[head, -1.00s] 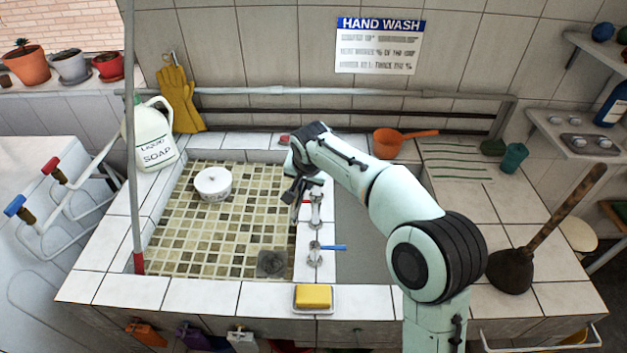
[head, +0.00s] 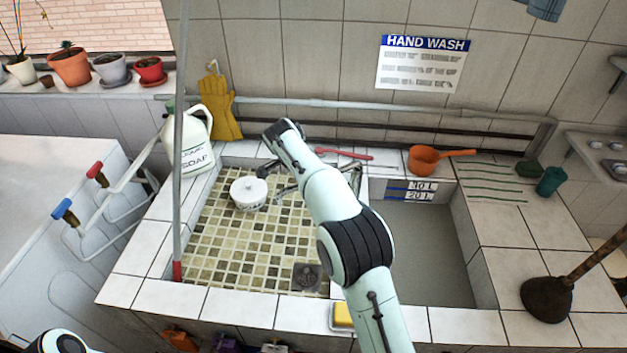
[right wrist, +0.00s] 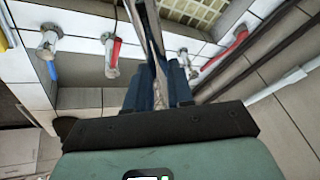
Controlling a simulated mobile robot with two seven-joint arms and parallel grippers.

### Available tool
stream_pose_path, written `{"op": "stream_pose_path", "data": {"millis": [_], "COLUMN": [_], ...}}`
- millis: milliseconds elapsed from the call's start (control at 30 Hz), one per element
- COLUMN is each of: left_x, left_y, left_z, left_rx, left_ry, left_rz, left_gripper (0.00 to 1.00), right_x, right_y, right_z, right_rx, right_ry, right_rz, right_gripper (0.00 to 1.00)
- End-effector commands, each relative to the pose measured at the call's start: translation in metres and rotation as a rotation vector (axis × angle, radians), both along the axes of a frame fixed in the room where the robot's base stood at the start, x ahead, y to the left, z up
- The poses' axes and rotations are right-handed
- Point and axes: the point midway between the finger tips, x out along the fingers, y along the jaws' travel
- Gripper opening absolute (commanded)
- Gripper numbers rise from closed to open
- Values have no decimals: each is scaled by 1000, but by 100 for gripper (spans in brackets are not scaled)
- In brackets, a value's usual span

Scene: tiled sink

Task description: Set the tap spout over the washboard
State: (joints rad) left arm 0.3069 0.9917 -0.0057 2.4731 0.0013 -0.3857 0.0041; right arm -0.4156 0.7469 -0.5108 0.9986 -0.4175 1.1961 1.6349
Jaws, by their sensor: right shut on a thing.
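Part of the spout (head: 285,190) shows over the mosaic in the head view. The red tap handle (right wrist: 116,52) and blue one (right wrist: 51,68) show in the wrist view. My left gripper is out of view.
A grey deep basin (head: 425,245) with level marks lies to the right. A soap jug (head: 188,145) and an upright pole (head: 178,180) stand at the left. A red brush (head: 345,154) and an orange dipper (head: 425,160) lie on the back ledge. A plunger (head: 548,298) stands on the right.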

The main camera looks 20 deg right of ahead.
Motion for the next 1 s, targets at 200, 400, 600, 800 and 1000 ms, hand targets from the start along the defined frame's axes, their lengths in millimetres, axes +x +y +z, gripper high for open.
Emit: {"op": "stream_pose_path", "data": {"millis": [200,400,600,800,1000], "left_x": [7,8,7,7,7], "left_y": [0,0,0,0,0], "left_z": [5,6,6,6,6], "left_rx": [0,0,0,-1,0], "left_ry": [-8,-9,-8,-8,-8], "left_rz": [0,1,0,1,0], "left_gripper": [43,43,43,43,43], "right_x": [12,14,13,13,13], "right_y": [2,2,1,1,1], "right_z": [1,0,0,0,0], "right_rx": [3,2,2,2,1], "right_ry": [-4,-3,-2,-1,-1], "right_rz": [-61,-77,-78,-77,-78], "right_gripper": [0,0,0,47,47]}}
